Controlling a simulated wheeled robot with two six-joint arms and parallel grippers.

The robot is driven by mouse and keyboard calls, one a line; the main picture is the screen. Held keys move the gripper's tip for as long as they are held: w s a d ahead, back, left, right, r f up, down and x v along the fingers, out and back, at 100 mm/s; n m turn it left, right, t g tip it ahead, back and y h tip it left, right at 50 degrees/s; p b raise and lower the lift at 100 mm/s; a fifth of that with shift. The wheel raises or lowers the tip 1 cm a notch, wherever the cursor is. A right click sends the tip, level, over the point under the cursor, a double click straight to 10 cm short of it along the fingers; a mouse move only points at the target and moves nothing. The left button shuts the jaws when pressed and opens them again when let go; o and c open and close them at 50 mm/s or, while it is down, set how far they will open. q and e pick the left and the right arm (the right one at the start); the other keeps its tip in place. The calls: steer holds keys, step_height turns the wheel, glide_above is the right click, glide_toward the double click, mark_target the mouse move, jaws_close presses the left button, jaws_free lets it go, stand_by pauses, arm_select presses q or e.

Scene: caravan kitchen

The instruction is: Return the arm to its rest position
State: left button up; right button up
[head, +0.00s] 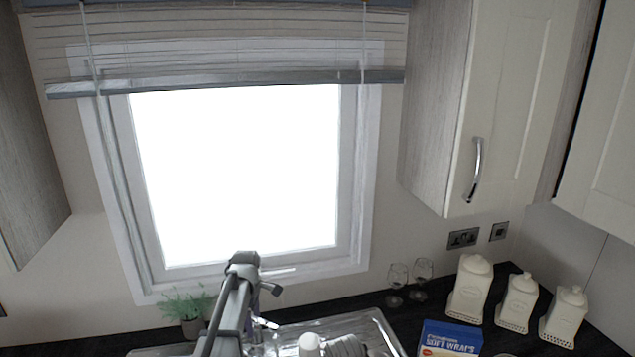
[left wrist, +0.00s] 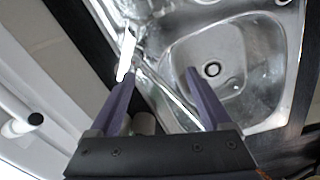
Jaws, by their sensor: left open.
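My left arm (head: 232,312) rises from the bottom of the head view in front of the window, above the sink area. Its jaws are hard to make out there. In the left wrist view my left gripper (left wrist: 159,74) shows two purple fingers spread apart with nothing held between them. Beyond them lie the steel sink (left wrist: 250,62) and a shiny metal tap (left wrist: 127,52). I cannot tell how far the fingers are above these. My right gripper is not in view.
The sink's drainer (head: 368,322) carries white dishes (head: 345,345). A potted plant (head: 187,309) stands left of the arm. To the right are glasses (head: 397,280), a blue box (head: 450,338) and cream canisters (head: 469,289). A wall cupboard (head: 497,95) hangs at upper right.

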arm_select(q)
steer(key=s+d+m, duration=0.2)
steer(key=s+m, duration=0.6)
steer(key=s, duration=0.4)
steer(key=s+d+m, duration=0.2)
steer(key=s+m, duration=0.7)
steer(key=s, duration=0.2)
steer(key=s+d+f+m+b, duration=0.1)
steer(key=s+d+f+b, duration=0.1)
steer(key=d+f+b, duration=0.1)
steer(key=s+d+f+m+b, duration=0.1)
steer(key=d+f+b, duration=0.2)
steer(key=d, duration=0.1)
steer(key=s+d+f+m+y+b, duration=0.1)
steer(key=s+d+f+m+b, duration=0.1)
steer(key=d+f+b, duration=0.1)
steer(key=shift+s+d+f+g+b, duration=0.2)
steer(key=shift+s+f+g+b, duration=0.1)
steer(key=shift+s+g+b, duration=0.1)
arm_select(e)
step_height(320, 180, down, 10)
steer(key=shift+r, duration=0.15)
arm_select(q)
steer(key=shift+d, duration=0.2)
steer(key=shift+c, duration=0.3)
